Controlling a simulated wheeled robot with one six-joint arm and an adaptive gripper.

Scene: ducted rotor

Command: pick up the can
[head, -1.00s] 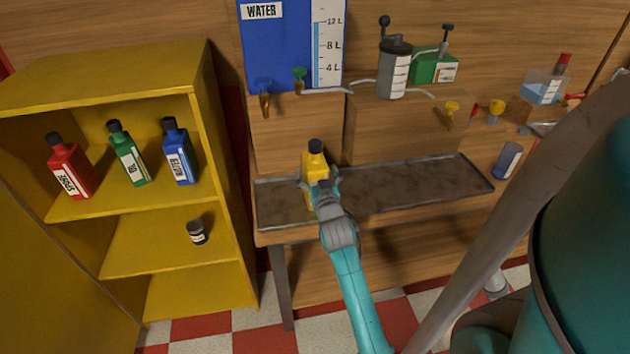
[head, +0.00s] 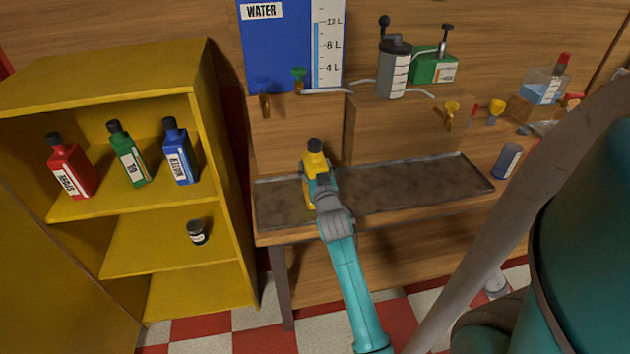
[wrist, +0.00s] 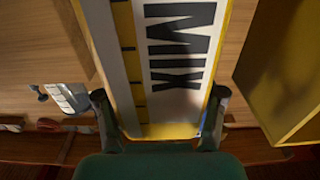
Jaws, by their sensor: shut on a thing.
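The can is a yellow bottle-shaped container with a black cap (head: 308,172), at the left end of the tray in the head view. In the wrist view the can (wrist: 180,60) fills the middle, showing a white label with "MIX" and a scale strip. My gripper (head: 321,188) is shut on the can from the front, one finger on each side. In the wrist view the fingers of my gripper (wrist: 160,120) press its two edges. My gripper hides part of the can's lower body, and I cannot tell whether its base touches the tray.
A shallow dark tray (head: 400,188) runs along the bench. A yellow open shelf (head: 165,255) stands left with red, green and blue bottles and a small dark jar (head: 197,232). A blue water tank (head: 272,45) is behind the can. A blue cylinder (head: 508,160) stands right.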

